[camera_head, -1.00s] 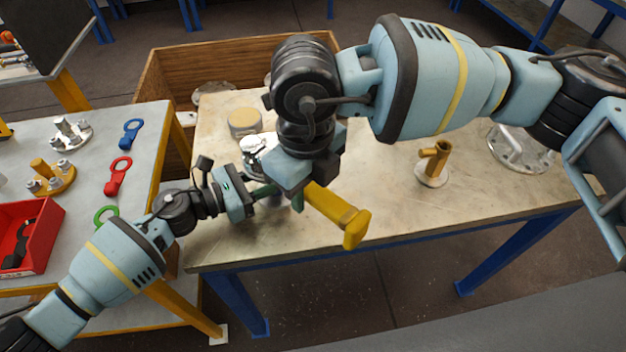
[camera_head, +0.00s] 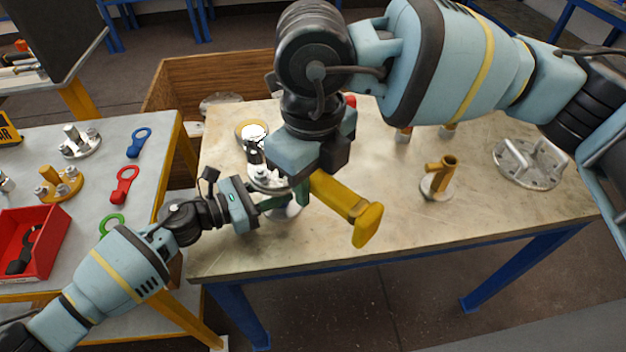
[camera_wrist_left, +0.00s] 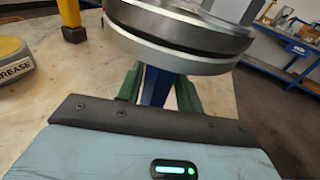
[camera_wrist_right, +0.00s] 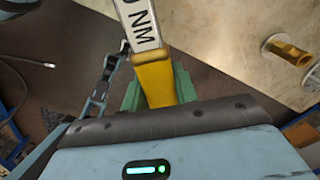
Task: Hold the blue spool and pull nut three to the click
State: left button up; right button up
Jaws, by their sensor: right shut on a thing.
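The blue spool (camera_wrist_left: 157,88) shows as a narrow blue neck under a thick grey metal flange (camera_wrist_left: 180,35) in the left wrist view. My left gripper (camera_head: 277,204) has its green fingers on both sides of this neck; I cannot tell whether they press on it. In the head view the spool's upper flange (camera_head: 266,180) is partly hidden by my right wrist. My right gripper (camera_head: 308,190) is shut on a yellow wrench (camera_head: 345,205), whose "NM" label shows in the right wrist view (camera_wrist_right: 143,25). The wrench's working end and nut three are hidden or cannot be told apart.
A brass-coloured post (camera_head: 438,180) and a grey flanged plate (camera_head: 530,163) stand on the right of the table. A grease tin (camera_wrist_left: 12,60) sits near the spool. The left bench holds a red tray (camera_head: 30,250) and coloured rings. The table's front middle is clear.

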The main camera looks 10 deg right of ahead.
pick_arm(q)
jog(key=o, duration=0.4)
jog(key=v, duration=1.2)
